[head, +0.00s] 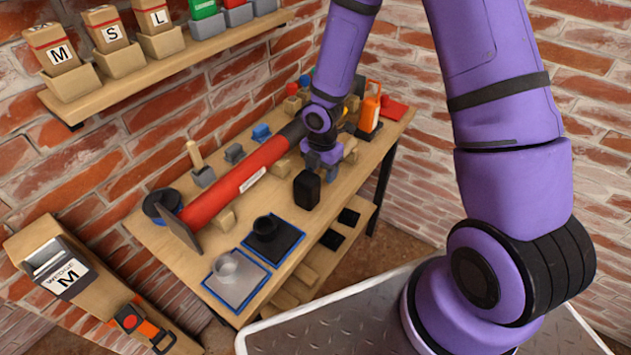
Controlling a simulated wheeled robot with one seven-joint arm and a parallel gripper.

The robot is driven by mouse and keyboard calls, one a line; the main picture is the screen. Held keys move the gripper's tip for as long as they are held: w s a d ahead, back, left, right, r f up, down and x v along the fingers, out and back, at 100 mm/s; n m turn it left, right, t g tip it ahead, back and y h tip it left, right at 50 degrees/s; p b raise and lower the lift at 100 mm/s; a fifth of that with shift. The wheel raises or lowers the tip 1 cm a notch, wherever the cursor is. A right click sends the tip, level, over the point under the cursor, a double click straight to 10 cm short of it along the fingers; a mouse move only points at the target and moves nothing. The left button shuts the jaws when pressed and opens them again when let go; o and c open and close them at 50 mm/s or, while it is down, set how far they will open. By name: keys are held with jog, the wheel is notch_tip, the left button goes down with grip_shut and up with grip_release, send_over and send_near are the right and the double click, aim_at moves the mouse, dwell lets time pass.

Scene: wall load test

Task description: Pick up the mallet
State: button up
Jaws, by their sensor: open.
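A small tool with an upright pale wooden handle and a grey block at its foot looks most like the mallet (195,158). It stands at the back left of the wooden bench (190,262), behind a long red cylinder. I cannot tell if the grey block is its head or a holder. My gripper (329,174) is over the right half of the bench, well to the right of the mallet. Its jaws are open, pointing down, with nothing seen between them. A black block (307,189) stands just below and left of it; I cannot tell if they touch.
The long red cylinder (235,185) lies diagonally across the bench, with a dark plate at its left end. Grey (237,282) and black (270,244) trays lie at the front. An orange bottle (370,108) stands at the right. A shelf (150,80) with lettered boxes hangs above.

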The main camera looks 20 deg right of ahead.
aim_at(322, 172)
jog(key=shift+f, duration=0.65)
jog(key=shift+c, duration=0.4)
grip_shut()
jog(key=shift+r, duration=0.1)
notch_tip(322, 172, up, 10)
jog(key=shift+f, duration=0.1)
